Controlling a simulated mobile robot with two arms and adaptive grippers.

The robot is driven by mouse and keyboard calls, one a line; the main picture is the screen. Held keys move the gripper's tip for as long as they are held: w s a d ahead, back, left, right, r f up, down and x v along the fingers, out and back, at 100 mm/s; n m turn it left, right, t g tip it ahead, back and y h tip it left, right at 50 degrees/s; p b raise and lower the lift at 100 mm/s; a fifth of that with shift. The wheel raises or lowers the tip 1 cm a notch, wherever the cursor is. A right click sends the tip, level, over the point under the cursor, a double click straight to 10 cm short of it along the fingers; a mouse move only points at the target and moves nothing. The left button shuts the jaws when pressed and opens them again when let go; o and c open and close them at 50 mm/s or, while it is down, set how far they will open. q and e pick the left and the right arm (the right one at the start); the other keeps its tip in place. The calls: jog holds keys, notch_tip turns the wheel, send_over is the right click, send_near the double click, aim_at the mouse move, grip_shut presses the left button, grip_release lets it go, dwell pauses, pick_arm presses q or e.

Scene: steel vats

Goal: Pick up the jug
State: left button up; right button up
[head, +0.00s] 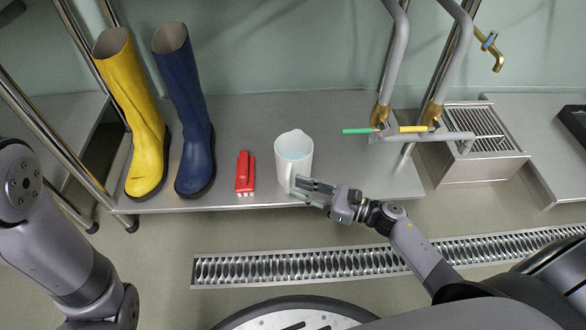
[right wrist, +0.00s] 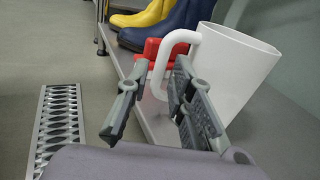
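The white jug (head: 293,158) stands upright near the front edge of the steel shelf (head: 260,115). Its handle faces the front, and the inside looks pale blue. In the right wrist view the jug (right wrist: 232,72) fills the right side, with its handle (right wrist: 172,42) at upper middle. My right gripper (head: 299,188) is at the jug's front, by the handle. In the right wrist view its two fingers (right wrist: 158,72) are apart, with the lower handle showing between their tips; I cannot tell whether they touch it. My left arm shows at the left, but its gripper is out of view.
A red object (head: 244,173) lies left of the jug. Yellow (head: 135,115) and blue boots (head: 187,110) stand further left. Pipes with green and yellow levers (head: 412,129) rise at the right, near a grated steel box (head: 470,165). A floor drain grate (head: 300,267) runs in front.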

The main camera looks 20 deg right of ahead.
aim_at(287, 190)
jog(key=b+x, duration=0.1)
jog(key=x, duration=0.3)
jog(key=shift+w+a+b, duration=0.1)
jog(key=shift+w+b, duration=0.15)
jog(key=shift+b, duration=0.1)
grip_shut()
jog(key=shift+r, duration=0.2)
dwell(0.3)
